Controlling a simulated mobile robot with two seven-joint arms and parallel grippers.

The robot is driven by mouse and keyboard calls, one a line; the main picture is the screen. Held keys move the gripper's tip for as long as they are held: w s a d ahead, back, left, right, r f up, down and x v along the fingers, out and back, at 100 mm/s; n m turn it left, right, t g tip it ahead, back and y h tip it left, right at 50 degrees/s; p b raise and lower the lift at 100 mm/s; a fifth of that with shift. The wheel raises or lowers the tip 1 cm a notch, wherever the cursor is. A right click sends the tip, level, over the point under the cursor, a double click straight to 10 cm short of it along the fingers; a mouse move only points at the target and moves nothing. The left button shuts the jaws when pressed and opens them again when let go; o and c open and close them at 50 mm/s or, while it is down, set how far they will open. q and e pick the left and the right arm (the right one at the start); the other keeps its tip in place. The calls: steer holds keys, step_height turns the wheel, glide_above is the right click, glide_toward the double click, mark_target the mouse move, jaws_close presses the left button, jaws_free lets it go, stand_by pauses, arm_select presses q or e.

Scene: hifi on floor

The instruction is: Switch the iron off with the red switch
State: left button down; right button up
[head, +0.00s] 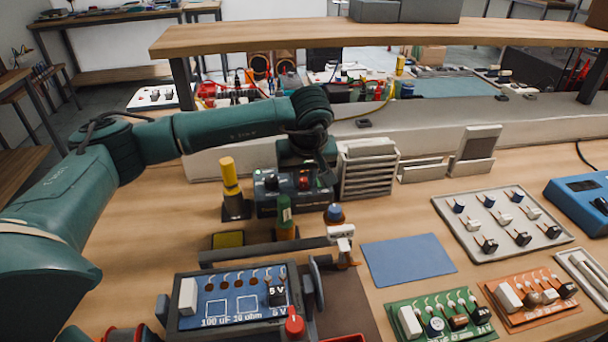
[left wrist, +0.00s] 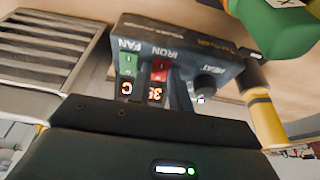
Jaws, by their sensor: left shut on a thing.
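The dark control station (head: 265,205) stands on the table under my left arm. In the left wrist view the station (left wrist: 215,50) appears upside down, with FAN, IRON and HEAT labels. The red switch (left wrist: 159,66) is under IRON, beside a green switch (left wrist: 127,66) under FAN and a black knob (left wrist: 205,85). My left gripper (left wrist: 160,82) is at the front face, its dark fingers on either side of the red switch, shut on it. The fingers partly hide the orange display digits. The red switch's on or off position cannot be told. The right gripper is not in view.
A yellow-handled tool (head: 230,176) stands left of the station, and a green-handled one (head: 284,214) stands in front. A slatted grey rack (head: 368,172) is close on the right. Circuit boards and a blue mat (head: 408,260) lie nearer. A shelf (head: 400,36) spans the back.

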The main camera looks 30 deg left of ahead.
arm_select(q)
steer(key=shift+w+a+r+g+h+p, duration=0.1)
steer(key=shift+w+a+g+h+p, duration=0.15)
steer(key=shift+g+h+p, duration=0.5)
steer(key=shift+b, duration=0.3)
steer(key=c, duration=1.6)
jaws_free()
steer(key=shift+o, duration=0.2)
step_height(320, 180, up, 13)
steer(key=s+d, duration=0.1)
steer(key=shift+s, duration=0.2)
steer(key=shift+d, duration=0.1)
